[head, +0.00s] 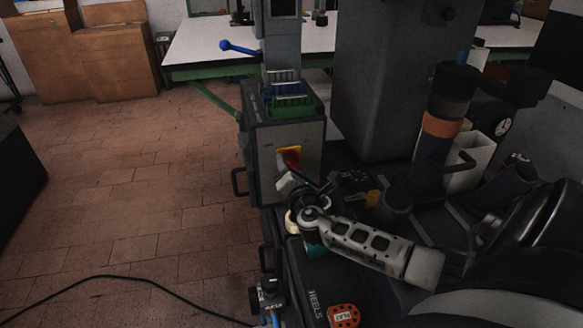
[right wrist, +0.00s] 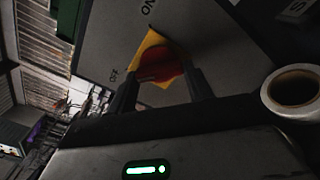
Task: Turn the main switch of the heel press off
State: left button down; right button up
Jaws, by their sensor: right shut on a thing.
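The heel press (head: 285,130) stands at the centre of the head view, with a grey front panel. Its main switch (head: 290,157) is a red knob on a yellow plate on that panel. In the right wrist view the red knob (right wrist: 160,66) shows up close on the yellow plate (right wrist: 152,42), with lettering on the panel beside it. My right gripper (right wrist: 158,88) is shut on the red knob, one finger on each side. In the head view the right gripper (head: 292,180) reaches the panel from below and partly covers the switch. My left gripper is not in view.
A roll of tape (right wrist: 292,90) is close to my right gripper. A box marked HEELS (head: 320,300) is below my right arm. Open brick floor (head: 130,190) lies to the left, crossed by a black cable.

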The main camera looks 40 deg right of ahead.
jog(key=o, duration=1)
jog(key=shift+s, duration=0.1)
jog(key=v, duration=1.6)
